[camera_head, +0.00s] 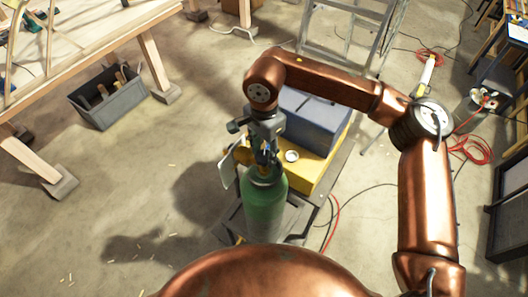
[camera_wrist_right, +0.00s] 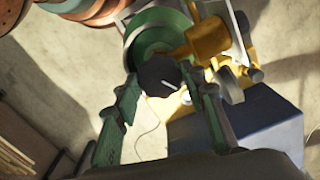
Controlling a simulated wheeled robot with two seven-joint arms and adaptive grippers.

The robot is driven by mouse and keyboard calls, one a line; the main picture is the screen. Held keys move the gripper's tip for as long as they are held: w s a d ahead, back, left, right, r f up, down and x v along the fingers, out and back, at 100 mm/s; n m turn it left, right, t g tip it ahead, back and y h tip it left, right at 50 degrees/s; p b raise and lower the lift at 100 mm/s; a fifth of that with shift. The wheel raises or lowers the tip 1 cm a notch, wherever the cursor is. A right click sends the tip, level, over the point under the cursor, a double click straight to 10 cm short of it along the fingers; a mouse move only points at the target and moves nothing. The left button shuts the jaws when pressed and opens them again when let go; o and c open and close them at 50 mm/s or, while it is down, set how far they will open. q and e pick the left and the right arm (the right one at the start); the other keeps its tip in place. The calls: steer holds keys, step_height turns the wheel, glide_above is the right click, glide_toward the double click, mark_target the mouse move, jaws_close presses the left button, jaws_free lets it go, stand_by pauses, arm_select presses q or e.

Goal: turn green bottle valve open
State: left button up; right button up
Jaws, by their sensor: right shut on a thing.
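The green bottle (camera_head: 265,207) stands upright in front of my column. In the right wrist view its rounded green top (camera_wrist_right: 147,28) shows at the upper middle, with brass-yellow fittings (camera_wrist_right: 207,40) beside it. The valve's black knob (camera_wrist_right: 158,72), with a pale mark on its face, lies between the two fingers there. My right gripper (camera_head: 266,154) reaches down onto the bottle's top from above and is shut on the knob. In the head view the gripper mostly hides the knob. My left gripper is in neither view.
A blue-grey box (camera_head: 312,120) stands on a yellow base (camera_head: 312,176) right behind the bottle. A stepladder (camera_head: 345,35) stands at the back. A grey tool crate (camera_head: 108,98) sits by the wooden bench at left. Red hose (camera_head: 472,150) lies right. The floor at left is mostly clear.

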mark_target(264, 156)
steer(key=o, duration=1.2)
steer(key=shift+c, duration=0.2)
steer(key=shift+r, duration=0.1)
step_height(264, 156, up, 12)
